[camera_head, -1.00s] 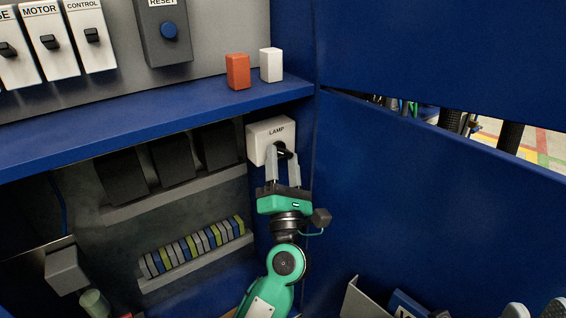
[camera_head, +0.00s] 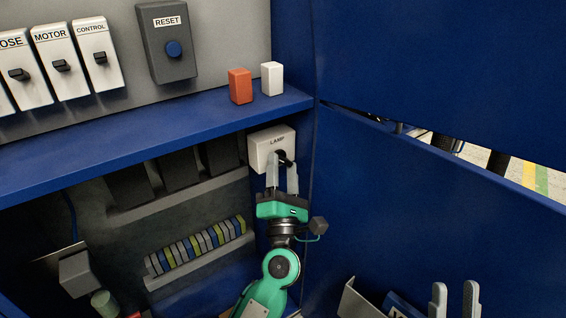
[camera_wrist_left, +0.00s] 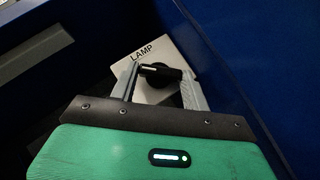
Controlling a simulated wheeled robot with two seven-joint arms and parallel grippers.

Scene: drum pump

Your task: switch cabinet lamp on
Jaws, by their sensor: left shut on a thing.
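The lamp switch is a white box (camera_head: 262,150) marked LAMP with a black rotary knob (camera_head: 281,155), on the cabinet's inner right wall below the blue shelf. My left gripper (camera_head: 282,166) reaches up to it from below, its grey fingers on either side of the knob and shut on it. In the left wrist view the black knob (camera_wrist_left: 164,73) sits between the fingers, its pale mark pointing left; the fingers hide part of the box. Two upright grey fingers of my right gripper (camera_head: 454,300) show at the bottom right, apart with nothing visible between them; its body is out of frame.
Orange (camera_head: 240,86) and white (camera_head: 272,79) blocks stand on the blue shelf (camera_head: 150,130) above. The RESET box (camera_head: 167,65) and several switches are higher left. The blue door (camera_head: 420,190) closes in the right side, with a grey holder (camera_head: 362,303) low on it.

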